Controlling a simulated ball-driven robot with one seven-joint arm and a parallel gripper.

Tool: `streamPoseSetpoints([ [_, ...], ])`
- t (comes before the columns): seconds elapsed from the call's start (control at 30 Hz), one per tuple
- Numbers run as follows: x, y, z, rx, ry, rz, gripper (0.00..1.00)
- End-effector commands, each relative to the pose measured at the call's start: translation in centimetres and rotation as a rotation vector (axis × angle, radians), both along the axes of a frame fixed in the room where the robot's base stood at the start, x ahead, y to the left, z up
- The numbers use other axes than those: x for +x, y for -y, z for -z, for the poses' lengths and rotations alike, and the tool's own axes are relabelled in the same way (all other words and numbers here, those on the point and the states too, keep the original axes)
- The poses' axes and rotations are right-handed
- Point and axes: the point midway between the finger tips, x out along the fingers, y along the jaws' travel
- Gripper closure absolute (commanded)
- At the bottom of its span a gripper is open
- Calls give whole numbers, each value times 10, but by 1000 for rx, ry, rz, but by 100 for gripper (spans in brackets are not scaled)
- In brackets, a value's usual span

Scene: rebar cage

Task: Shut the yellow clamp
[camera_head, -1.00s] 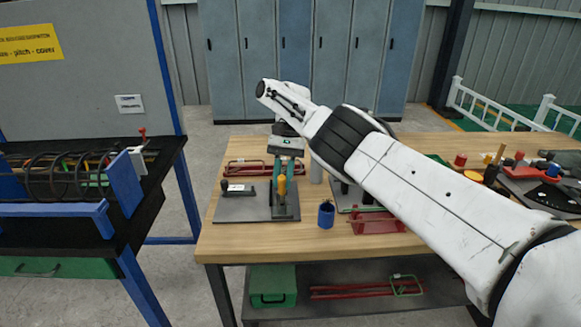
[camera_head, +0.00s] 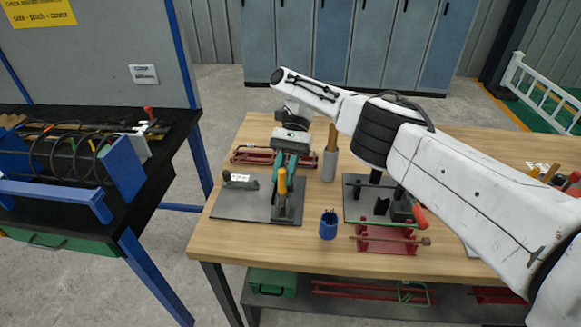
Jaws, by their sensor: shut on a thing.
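The yellow clamp handle (camera_head: 282,181) stands roughly upright on a dark base plate (camera_head: 232,209) on the wooden table. My gripper (camera_head: 284,170), with teal fingers, points down from above. It is shut on the upper part of the yellow handle. The fingers and handle overlap in this view, so the exact contact is partly hidden. The lower clamp mechanism is dark and small, and I cannot make out its jaw clearly.
A small dark clamp with a white label (camera_head: 240,181) sits on the same plate, to the left. A blue cup (camera_head: 328,225) stands right of the plate. A grey cylinder (camera_head: 329,166) and red rack (camera_head: 386,238) are nearby. Bare wood (camera_head: 240,243) lies in front.

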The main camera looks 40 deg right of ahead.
Motion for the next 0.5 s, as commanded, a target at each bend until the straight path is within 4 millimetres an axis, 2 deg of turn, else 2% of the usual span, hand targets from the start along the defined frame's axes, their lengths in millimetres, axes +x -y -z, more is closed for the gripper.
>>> streamPoseSetpoints([
  [0.03,2,-5,-3,10,2,-5,100],
  [0.4,2,-5,-4,14,0,-4,100],
  [0.43,2,-5,-4,14,0,-4,76],
  [0.5,2,-5,-4,13,0,-3,69],
])
